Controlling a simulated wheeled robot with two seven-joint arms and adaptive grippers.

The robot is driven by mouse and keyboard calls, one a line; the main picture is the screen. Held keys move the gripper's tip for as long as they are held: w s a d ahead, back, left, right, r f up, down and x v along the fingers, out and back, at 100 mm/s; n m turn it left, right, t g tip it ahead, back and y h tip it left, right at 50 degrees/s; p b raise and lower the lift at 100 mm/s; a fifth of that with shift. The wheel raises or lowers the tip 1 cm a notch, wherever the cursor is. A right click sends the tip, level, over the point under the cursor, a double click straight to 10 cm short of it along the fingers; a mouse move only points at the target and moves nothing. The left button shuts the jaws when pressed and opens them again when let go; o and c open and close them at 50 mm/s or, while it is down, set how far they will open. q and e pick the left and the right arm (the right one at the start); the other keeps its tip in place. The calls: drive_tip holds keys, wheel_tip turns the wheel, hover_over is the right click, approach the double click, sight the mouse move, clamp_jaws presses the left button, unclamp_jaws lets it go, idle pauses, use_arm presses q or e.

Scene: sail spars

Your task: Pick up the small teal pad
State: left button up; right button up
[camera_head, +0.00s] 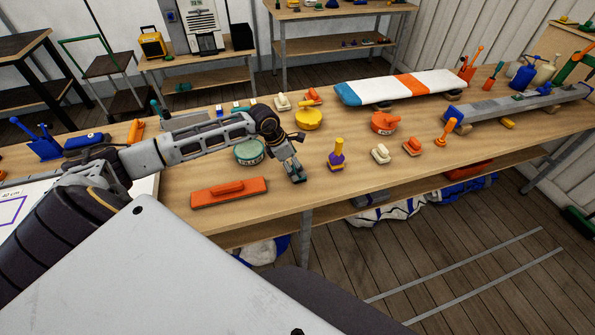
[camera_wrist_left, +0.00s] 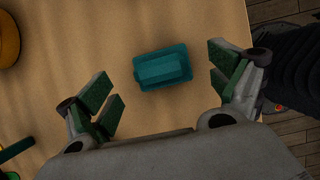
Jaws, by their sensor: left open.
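The small teal pad (camera_wrist_left: 163,68) lies flat on the wooden table in the left wrist view, a block with a raised top. It sits between and slightly ahead of the two green-padded fingers of my left gripper (camera_head: 295,172), which are spread apart and empty. The pad shows clear of both fingers in that picture. In the head view my left gripper points down near the front edge of the table; I cannot separate the pad from the fingertips there. My right gripper is not in view.
An orange float (camera_head: 229,192) lies left of my left gripper, with a green round tin (camera_head: 249,152) behind it. A purple-and-yellow tool (camera_head: 337,156) stands to the right. A white, orange and blue board (camera_head: 403,86) lies farther back. The table's front edge is close.

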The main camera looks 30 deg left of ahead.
use_arm(q)
drive_tip(key=shift+w+d+f+p, duration=0.1)
drive_tip(key=shift+d+f+p, duration=0.15)
drive_tip(key=shift+f, duration=0.45)
drive_tip(key=shift+x, duration=1.1)
drive_tip(key=shift+a, duration=0.1)
drive_tip(key=c, duration=1.1)
drive_tip(key=shift+r+b, duration=0.85)
drive_tip(key=shift+r, duration=4.1)
